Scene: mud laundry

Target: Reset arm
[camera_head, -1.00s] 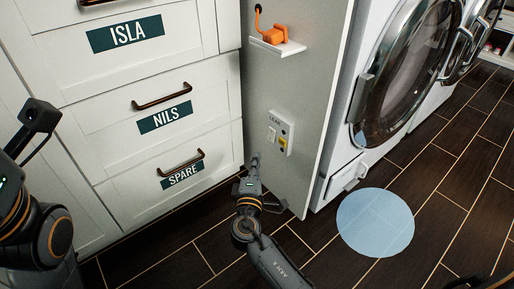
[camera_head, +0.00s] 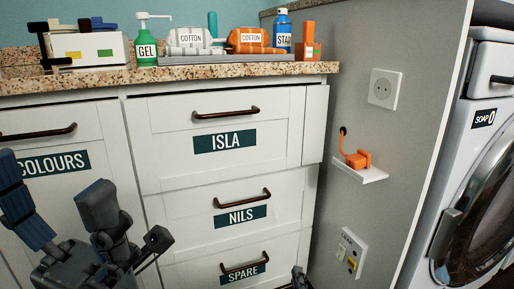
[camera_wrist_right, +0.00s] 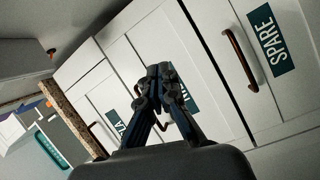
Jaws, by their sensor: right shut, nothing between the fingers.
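My right gripper shows at the bottom edge of the head view (camera_head: 300,276), where only its tip is visible, just right of the SPARE drawer (camera_head: 241,270). In the right wrist view my right gripper (camera_wrist_right: 162,72) has its fingertips together, with nothing held. Behind it are white drawer fronts, the SPARE label (camera_wrist_right: 270,42) and dark handles. My left gripper (camera_head: 55,178) is at the lower left of the head view, its two dark fingers spread apart and empty, in front of the COLOURS drawer (camera_head: 100,135).
The granite counter (camera_head: 200,72) holds a green gel bottle (camera_head: 147,50), COTTON items, a blue spray can (camera_head: 283,32) and a white box (camera_head: 90,48). A side panel carries a socket (camera_head: 384,88), a small shelf with an orange plug (camera_head: 357,159) and a LEAK box (camera_head: 350,254). A washer (camera_head: 480,190) stands right.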

